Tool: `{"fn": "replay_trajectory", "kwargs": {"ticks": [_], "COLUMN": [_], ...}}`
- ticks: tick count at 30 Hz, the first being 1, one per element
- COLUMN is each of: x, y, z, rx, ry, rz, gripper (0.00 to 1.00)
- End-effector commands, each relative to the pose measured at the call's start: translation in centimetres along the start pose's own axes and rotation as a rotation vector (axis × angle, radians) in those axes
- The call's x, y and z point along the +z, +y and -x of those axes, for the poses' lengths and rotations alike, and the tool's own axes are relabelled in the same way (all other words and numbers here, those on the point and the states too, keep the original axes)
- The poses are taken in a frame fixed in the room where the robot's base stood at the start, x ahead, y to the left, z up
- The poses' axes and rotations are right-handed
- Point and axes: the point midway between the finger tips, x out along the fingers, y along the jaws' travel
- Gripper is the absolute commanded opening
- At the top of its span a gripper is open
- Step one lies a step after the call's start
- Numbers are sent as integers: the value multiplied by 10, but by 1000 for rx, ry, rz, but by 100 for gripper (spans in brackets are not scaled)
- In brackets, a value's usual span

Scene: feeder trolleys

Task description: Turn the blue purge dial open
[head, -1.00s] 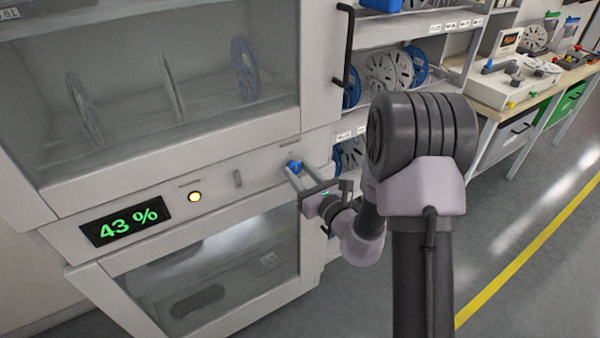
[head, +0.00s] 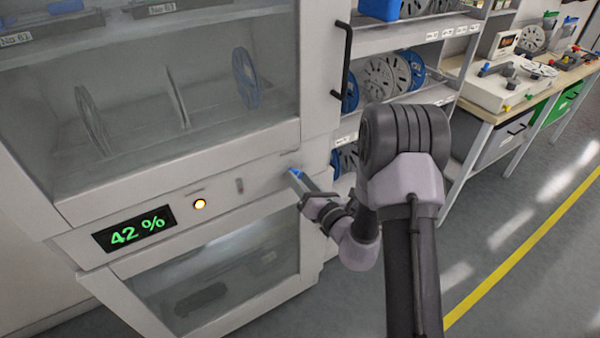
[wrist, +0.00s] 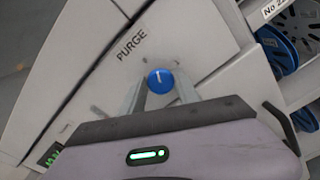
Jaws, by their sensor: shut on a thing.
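The blue purge dial (head: 295,173) sits on the white cabinet's front strip, right of the percent display. In the wrist view the dial (wrist: 160,81) lies below the word PURGE, with a short pale mark on its face that runs roughly up and down in the picture. My gripper (wrist: 160,88) has one finger on each side of the dial and is shut on it. In the head view my gripper (head: 298,178) reaches the dial from the right and partly hides it.
The display (head: 134,229) reads 42 %. A lit yellow button (head: 200,204) and a small switch (head: 240,186) sit left of the dial. A black door handle (head: 342,62) stands above. Shelves with reels (head: 380,78) are behind my arm. The floor (head: 520,225) at right is clear.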

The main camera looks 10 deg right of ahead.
Motion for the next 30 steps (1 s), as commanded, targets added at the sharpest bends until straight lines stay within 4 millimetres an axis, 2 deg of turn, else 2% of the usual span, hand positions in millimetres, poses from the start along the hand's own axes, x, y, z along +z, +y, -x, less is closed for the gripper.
{"fn": "replay_trajectory", "kwargs": {"ticks": [18,30], "x": [2,0], "y": [-1,-2], "z": [0,0], "rx": [-2,-2], "ry": [2,1], "rz": [-582,-899], "gripper": [0,0]}}
